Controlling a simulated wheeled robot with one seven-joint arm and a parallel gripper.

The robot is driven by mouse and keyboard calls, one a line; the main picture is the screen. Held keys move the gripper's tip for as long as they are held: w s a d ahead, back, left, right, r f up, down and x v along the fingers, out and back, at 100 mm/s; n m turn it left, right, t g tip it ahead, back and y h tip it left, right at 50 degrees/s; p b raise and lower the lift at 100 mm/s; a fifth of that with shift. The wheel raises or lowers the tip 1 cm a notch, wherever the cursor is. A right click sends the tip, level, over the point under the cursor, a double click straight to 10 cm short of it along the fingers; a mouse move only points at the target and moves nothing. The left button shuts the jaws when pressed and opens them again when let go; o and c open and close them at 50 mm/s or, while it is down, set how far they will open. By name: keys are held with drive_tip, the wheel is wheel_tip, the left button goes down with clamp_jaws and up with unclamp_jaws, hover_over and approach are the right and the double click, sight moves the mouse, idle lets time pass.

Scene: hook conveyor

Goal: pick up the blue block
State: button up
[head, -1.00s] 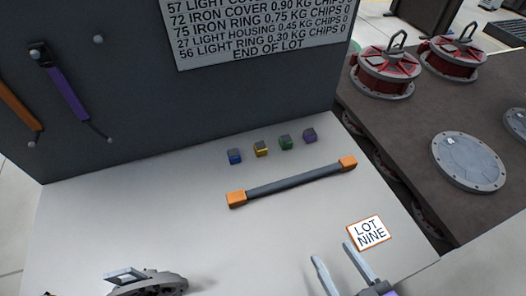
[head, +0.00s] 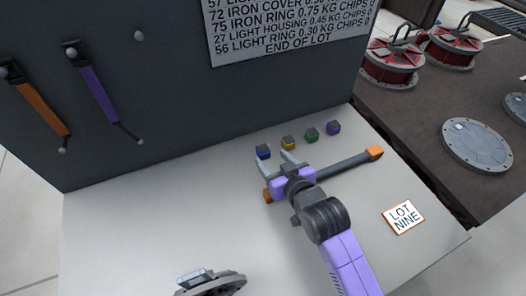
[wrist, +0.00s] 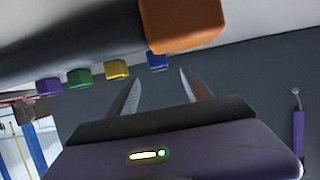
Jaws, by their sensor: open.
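The blue block (head: 263,152) is a small cube with a dark top on the grey table, at the left end of a row of blocks. In the wrist view the blue block (wrist: 157,61) shows beyond the fingers, between their tips. My gripper (head: 275,160) is open and empty, its fingers pointing toward the blue block. The wrist view also shows my gripper's fingers (wrist: 160,78) apart. The fingertips look close to the block; I cannot tell whether they touch it. My gripper covers part of the orange-ended bar.
Yellow (head: 288,143), green (head: 311,135) and purple (head: 334,127) blocks stand to the right of the blue one. A dark bar with orange ends (head: 345,168) lies under my gripper. A dark panel (head: 180,110) rises behind. A "LOT NINE" card (head: 404,216) lies front right.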

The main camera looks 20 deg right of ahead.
sight(264, 149)
drive_tip(key=x, duration=0.6)
drive_tip(key=shift+w+d+f, duration=0.1)
drive_tip(key=shift+w, duration=0.1)
drive_tip(key=shift+c, duration=0.5)
clamp_jaws()
